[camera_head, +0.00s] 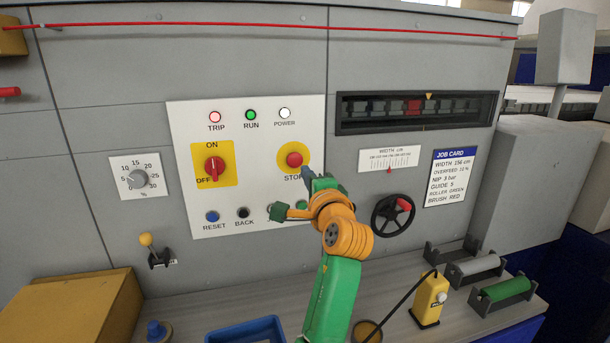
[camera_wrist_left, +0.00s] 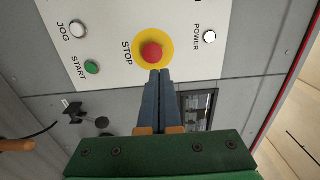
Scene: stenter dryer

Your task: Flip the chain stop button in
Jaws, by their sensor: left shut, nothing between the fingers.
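The stop button is a red mushroom knob (camera_head: 294,160) on a yellow disc, on the white control panel (camera_head: 240,110). In the left wrist view the red knob (camera_wrist_left: 151,53) sits just beyond my fingertips, with the STOP label beside it. My left gripper (camera_head: 306,174) is shut and empty, its dark fingers pointing at the panel just below and right of the knob. In the left wrist view the closed fingertips (camera_wrist_left: 160,73) overlap the lower edge of the yellow disc. I cannot tell whether they touch it. My right gripper is not in view.
A red on/off switch (camera_head: 213,168) is left of the stop button, with the reset button (camera_head: 212,216) and back button (camera_head: 243,213) below. A handwheel (camera_head: 392,216) is to the right. A red cord (camera_head: 270,24) runs along the top. A yellow device (camera_head: 429,300) stands on the ledge.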

